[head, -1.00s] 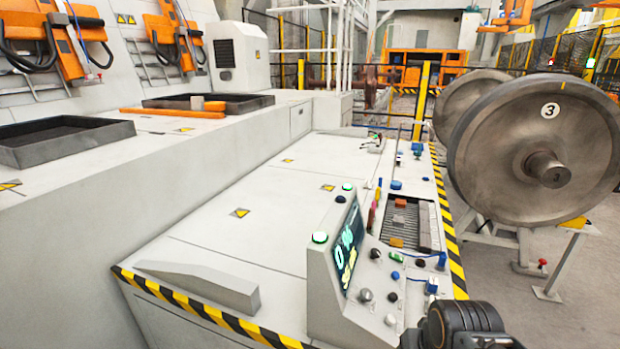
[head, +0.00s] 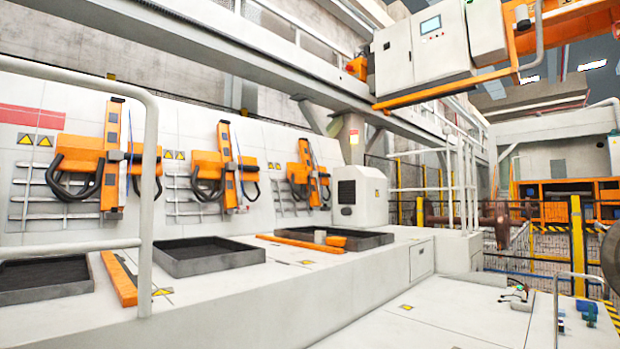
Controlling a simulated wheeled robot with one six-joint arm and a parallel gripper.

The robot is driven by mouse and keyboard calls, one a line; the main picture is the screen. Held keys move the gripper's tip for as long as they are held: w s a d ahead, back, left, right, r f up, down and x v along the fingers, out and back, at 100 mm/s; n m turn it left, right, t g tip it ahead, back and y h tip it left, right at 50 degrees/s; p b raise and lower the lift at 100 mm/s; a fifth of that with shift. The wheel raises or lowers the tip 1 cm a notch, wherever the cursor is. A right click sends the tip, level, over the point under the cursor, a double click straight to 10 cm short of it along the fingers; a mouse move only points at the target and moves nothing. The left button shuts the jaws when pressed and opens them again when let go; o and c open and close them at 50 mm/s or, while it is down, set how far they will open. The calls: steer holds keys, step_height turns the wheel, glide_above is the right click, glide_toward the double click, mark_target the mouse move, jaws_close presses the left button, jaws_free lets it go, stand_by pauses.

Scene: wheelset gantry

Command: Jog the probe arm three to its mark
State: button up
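Three orange probe arms hang on the pale sloping wall: a left one (head: 112,158), a middle one (head: 226,165) and a right one (head: 306,172). Each has an upright orange bar and black curved hoses or handles. I see no number on any of them, so I cannot tell which is three. Small yellow warning labels sit beside them, but I cannot make out a mark for an arm. The control console is out of view. My gripper is not in view.
Dark shallow trays, such as the middle one (head: 209,257), lie on the white bench (head: 300,292). A white railing (head: 147,200) crosses the near left. A grey cabinet with a screen (head: 421,48) hangs overhead. A small control cluster (head: 590,313) shows at lower right.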

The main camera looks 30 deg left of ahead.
jaws_close()
stand_by(1.2)
